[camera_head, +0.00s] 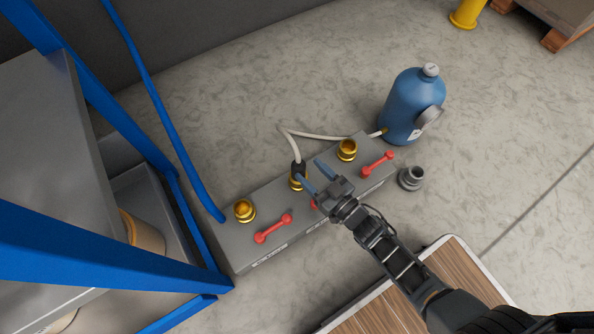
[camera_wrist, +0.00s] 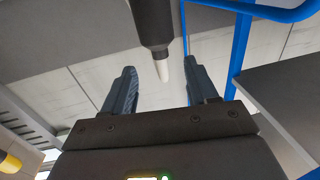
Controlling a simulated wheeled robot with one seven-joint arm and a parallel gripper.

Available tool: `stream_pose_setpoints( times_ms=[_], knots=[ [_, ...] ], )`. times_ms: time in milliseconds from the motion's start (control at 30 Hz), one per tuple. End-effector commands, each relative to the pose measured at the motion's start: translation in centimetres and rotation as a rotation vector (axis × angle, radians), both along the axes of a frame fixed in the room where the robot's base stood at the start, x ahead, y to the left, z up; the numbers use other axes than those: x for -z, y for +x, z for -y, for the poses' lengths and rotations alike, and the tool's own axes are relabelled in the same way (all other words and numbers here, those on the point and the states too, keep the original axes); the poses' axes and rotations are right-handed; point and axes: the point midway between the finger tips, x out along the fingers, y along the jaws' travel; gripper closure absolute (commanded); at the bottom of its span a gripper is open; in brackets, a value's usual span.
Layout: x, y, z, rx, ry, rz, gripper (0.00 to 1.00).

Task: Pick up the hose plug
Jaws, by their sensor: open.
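The hose plug (camera_head: 298,169) is black and sits at the middle brass socket (camera_head: 297,184) of the grey manifold box. A pale hose (camera_head: 310,134) runs from its top to a blue cylinder. In the wrist view the black plug (camera_wrist: 152,20) is at the top, with its pale hose end (camera_wrist: 161,68) showing between my fingertips. My gripper (camera_head: 311,171) is open and empty. It is just right of the plug in the head view, one fingertip close to it. I cannot tell whether they touch. My arm hides part of the box.
The manifold box (camera_head: 232,240) carries brass sockets at left (camera_head: 245,211) and right (camera_head: 347,150), and red handles (camera_head: 273,229). The blue cylinder (camera_head: 412,104) and a grey fitting (camera_head: 411,178) stand at its right. A blue-framed rack (camera_head: 165,145) is at left.

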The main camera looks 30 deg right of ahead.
Motion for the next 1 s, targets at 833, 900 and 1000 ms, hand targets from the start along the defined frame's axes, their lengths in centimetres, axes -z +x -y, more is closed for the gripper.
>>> stream_pose_setpoints(
  times_ms=[833,900,1000],
  knots=[
    [0.7,5.5,-1.0,-0.001,0.0,-0.001,0.53],
    [0.7,5.5,-1.0,-0.001,0.0,-0.001,0.6],
    [0.7,5.4,-1.0,-0.001,0.0,-0.001,0.7]
  ],
)
